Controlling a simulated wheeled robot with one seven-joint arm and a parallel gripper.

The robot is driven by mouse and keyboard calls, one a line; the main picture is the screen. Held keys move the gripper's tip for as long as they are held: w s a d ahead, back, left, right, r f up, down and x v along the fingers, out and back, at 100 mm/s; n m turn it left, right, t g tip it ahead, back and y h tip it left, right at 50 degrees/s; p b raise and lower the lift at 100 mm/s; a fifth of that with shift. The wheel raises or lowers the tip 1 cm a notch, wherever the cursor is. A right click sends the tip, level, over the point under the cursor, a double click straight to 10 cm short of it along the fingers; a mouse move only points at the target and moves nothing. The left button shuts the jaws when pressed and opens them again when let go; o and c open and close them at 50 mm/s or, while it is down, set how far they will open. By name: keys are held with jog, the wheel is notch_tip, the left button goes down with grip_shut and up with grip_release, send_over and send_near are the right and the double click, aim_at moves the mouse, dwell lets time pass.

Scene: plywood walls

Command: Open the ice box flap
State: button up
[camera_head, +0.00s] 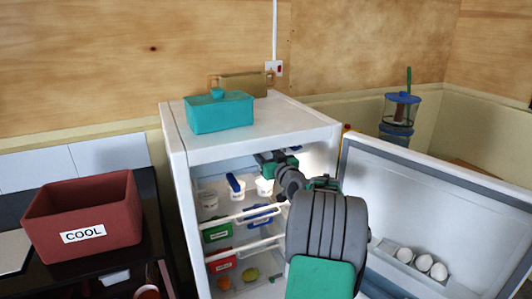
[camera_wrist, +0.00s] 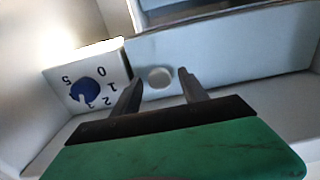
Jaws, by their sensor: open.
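The white fridge (camera_head: 185,150) stands with its door (camera_head: 440,215) swung open to the right. In the wrist view, a pale blue-grey panel that looks like the ice box flap (camera_wrist: 240,60) spans the upper part, with a round light spot, a knob or hole (camera_wrist: 160,77), on it. My gripper (camera_wrist: 158,84) is open and empty, one finger on either side of this spot; I cannot tell whether they touch the panel. In the head view my gripper (camera_head: 276,160) is inside the fridge's top section, and the arm hides much of the interior.
A dial (camera_wrist: 84,93) with numbers sits left of the fingers. Eggs (camera_head: 422,262) sit in the door rack. A teal box (camera_head: 218,112) stands on top; a red COOL bin (camera_head: 85,215) is at left.

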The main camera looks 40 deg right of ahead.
grip_shut()
dwell(0.5)
dwell(0.9)
